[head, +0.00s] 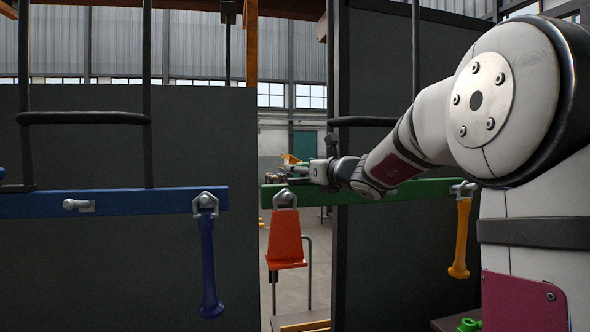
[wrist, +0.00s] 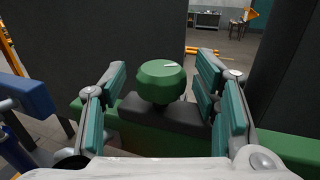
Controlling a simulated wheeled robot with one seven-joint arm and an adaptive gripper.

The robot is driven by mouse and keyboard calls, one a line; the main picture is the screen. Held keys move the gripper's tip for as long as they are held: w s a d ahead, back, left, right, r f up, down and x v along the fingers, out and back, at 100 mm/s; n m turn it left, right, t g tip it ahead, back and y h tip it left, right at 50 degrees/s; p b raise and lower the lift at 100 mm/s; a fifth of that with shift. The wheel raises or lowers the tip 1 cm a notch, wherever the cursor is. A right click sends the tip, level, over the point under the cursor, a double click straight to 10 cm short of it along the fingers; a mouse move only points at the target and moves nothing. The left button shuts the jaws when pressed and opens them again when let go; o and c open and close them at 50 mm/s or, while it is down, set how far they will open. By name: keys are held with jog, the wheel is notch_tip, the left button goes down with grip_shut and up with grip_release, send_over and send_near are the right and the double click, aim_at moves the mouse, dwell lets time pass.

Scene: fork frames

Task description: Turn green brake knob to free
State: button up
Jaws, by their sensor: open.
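The green brake knob (wrist: 161,86) is a round, ridged cap on a dark block (wrist: 150,115) on top of the green beam (wrist: 285,148) in the wrist view. A short white mark (wrist: 171,65) shows on its top, toward the upper right. My gripper (wrist: 163,72) is open, with one teal-padded finger on each side of the knob. Gaps show between the pads and the knob. In the head view my gripper (head: 322,172) reaches over the left end of the green beam (head: 425,190). I cannot make out the knob clearly there.
A blue beam (head: 120,202) with a hanging blue handle (head: 208,260) stands left, across a gap. A yellow handle (head: 461,240) hangs from the green beam. Dark panels (head: 385,255) rise behind the beams.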

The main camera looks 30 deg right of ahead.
jog(key=shift+w, duration=0.2)
jog(key=c, duration=1.2)
